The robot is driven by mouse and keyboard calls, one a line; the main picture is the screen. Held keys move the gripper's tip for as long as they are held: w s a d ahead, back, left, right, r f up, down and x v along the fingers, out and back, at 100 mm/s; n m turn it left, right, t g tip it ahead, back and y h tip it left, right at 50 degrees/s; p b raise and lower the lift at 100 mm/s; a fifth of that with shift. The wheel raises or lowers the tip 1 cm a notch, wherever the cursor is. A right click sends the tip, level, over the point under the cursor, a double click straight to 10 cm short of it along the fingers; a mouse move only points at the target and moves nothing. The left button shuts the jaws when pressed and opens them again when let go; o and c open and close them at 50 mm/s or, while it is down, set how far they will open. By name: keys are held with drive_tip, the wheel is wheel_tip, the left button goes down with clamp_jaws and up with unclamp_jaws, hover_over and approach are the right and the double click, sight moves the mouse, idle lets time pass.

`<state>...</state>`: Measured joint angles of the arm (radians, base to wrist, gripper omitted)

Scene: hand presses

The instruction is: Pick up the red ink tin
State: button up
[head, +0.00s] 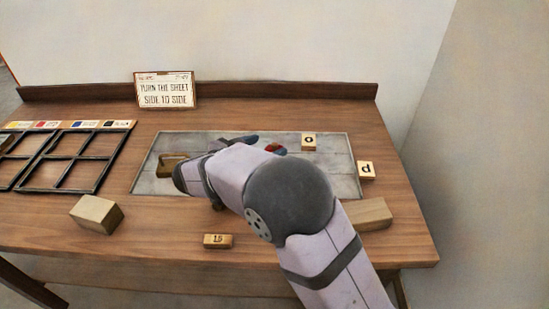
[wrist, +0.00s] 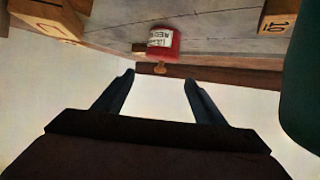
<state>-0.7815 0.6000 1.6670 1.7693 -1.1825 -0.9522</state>
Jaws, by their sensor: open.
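The red ink tin (wrist: 163,42) shows in the wrist view, with a pale lettered label on its side. It stands on the grey slab just beyond my fingertips, roughly centred between them. My gripper (wrist: 158,80) is open and empty, its two dark fingers apart and not around the tin. In the head view a small red patch (head: 277,149) shows just behind my arm and seems to be the tin. My arm hides much of that area, so I cannot make out the fingers clearly there.
In the wrist view a "10" block (wrist: 278,22) lies right of the tin, and a lettered block (wrist: 45,20) lies left. A dark green object (wrist: 305,85) fills the right edge. In the head view, a sign (head: 165,90) stands behind and divided frames (head: 72,162) lie left.

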drive_tip(key=shift+f, duration=0.4)
wheel_tip(320, 180, down, 2)
drive_tip(key=shift+f, duration=0.2)
drive_tip(key=shift+x, duration=0.95)
drive_tip(key=shift+w+d+f, duration=0.3)
drive_tip(key=shift+w+f, duration=0.05)
drive_tip(key=shift+w, duration=0.05)
drive_tip(key=shift+r, duration=0.1)
drive_tip(key=c, duration=1.4)
